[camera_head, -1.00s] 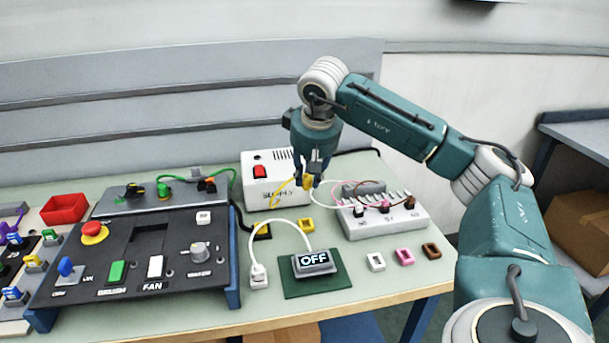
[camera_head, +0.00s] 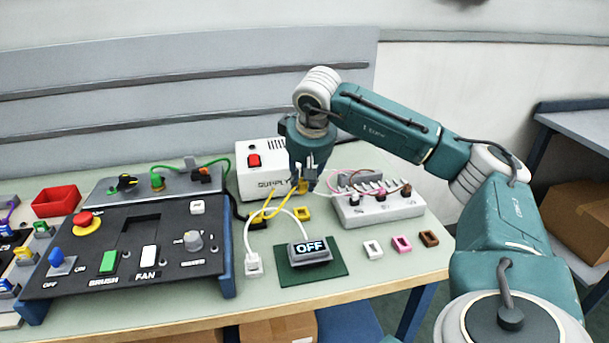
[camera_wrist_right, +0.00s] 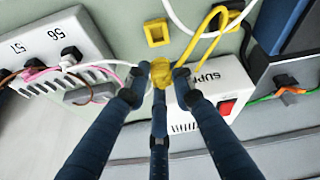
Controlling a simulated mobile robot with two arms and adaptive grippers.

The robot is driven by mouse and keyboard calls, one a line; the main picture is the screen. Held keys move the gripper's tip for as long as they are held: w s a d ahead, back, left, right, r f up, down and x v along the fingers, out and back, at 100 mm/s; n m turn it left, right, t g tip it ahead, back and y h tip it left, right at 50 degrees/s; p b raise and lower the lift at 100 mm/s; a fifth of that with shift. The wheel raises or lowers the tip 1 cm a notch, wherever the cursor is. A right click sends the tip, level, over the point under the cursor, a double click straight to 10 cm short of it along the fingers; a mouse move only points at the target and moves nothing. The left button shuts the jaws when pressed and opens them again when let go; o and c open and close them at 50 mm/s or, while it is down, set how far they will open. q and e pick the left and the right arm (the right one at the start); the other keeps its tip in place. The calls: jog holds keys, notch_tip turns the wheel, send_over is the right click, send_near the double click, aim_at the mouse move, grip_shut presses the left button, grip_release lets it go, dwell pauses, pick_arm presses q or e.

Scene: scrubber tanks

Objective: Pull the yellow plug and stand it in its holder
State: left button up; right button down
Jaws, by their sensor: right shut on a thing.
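The yellow plug (camera_head: 303,187) is held in my right gripper (camera_head: 302,178), in the air between the supply box and the power strip. In the right wrist view the plug (camera_wrist_right: 161,74) sits between the dark fingers of the gripper (camera_wrist_right: 160,78). A yellow cord (camera_head: 285,201) hangs from it in a loop. The yellow square holder (camera_head: 303,213) lies empty on the table, nearer the front than the gripper; it also shows in the wrist view (camera_wrist_right: 156,33), apart from the plug. My left gripper is not in view.
The grey power strip (camera_head: 385,210) with white, pink and brown plugs stands to the right. White, pink and brown holders (camera_head: 401,244) lie before it. The supply box (camera_head: 256,182) is behind left. A display reading OFF (camera_head: 308,247) sits on a green mat; a white cord arches nearby.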

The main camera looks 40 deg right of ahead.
aim_at(304, 190)
notch_tip(304, 190, down, 2)
jog(key=shift+w+b, duration=0.1)
jog(key=shift+b, duration=0.25)
jog(key=shift+f+b, duration=0.75)
jog(key=shift+f, duration=1)
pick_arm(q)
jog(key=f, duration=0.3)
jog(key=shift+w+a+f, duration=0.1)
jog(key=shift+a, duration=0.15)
pick_arm(e)
jog(key=shift+r, duration=0.1)
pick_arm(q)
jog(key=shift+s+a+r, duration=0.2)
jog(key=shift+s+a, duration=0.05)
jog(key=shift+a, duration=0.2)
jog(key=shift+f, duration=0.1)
